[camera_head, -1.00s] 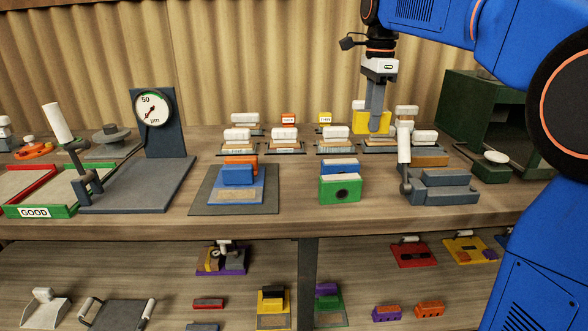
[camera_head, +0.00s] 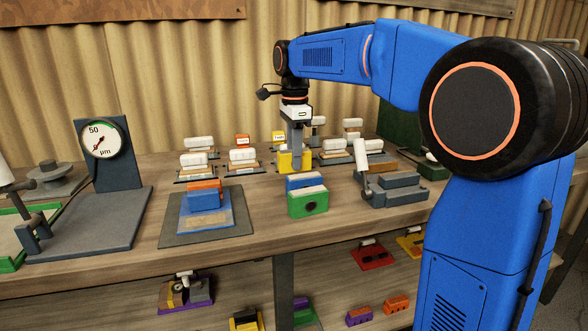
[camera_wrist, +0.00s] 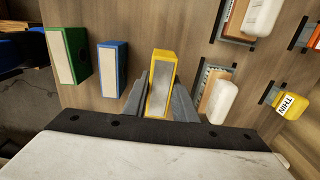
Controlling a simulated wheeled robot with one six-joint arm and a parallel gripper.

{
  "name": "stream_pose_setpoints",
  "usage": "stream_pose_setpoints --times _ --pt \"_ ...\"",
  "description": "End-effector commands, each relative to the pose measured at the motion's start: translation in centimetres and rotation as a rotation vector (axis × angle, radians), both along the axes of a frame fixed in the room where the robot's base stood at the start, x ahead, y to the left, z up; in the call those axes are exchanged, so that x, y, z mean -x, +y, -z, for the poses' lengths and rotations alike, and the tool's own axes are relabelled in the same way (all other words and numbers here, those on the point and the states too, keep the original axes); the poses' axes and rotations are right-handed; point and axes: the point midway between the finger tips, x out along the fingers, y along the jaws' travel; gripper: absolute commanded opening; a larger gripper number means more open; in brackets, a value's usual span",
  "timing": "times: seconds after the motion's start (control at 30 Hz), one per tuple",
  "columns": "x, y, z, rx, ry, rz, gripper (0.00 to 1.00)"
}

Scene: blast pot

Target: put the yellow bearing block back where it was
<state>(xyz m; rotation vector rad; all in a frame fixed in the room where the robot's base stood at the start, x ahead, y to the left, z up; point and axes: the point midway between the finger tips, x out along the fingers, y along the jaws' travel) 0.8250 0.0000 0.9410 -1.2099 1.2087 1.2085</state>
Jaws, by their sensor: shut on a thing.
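My gripper (camera_head: 297,152) points down over the bench and is shut on the yellow bearing block (camera_head: 284,162). In the wrist view the yellow block (camera_wrist: 162,75) sits between the two grey fingers, its pale face toward the camera. In the head view its lower edge is close to the bench top; I cannot tell whether it touches. A blue block (camera_head: 303,181) and a green block (camera_head: 308,203) stand just in front of it. In the wrist view the blue block (camera_wrist: 112,68) and green block (camera_wrist: 68,55) are left of the yellow one, apart from it.
White-topped pieces on small stands (camera_head: 243,157) fill the back of the bench, close on both sides of the gripper. A grey plate with stacked orange and blue blocks (camera_head: 205,196) is front left. A grey vise-like fixture (camera_head: 393,187) is right. A dial gauge (camera_head: 101,138) stands far left.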

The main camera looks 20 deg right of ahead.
Motion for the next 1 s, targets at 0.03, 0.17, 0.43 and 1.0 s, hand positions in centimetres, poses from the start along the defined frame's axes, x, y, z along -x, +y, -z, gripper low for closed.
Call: stream_pose_setpoints --times 0.03,0.17,0.43,1.0 --pt "0.1 0.0 0.5 0.0 0.001 0.0 0.0" --pt "0.1 0.0 2.3 0.0 0.002 0.0 0.0" --pt "0.0 0.0 3.5 0.0 -0.001 0.0 0.0" --pt "0.0 0.0 3.8 0.0 0.0 0.0 0.44"
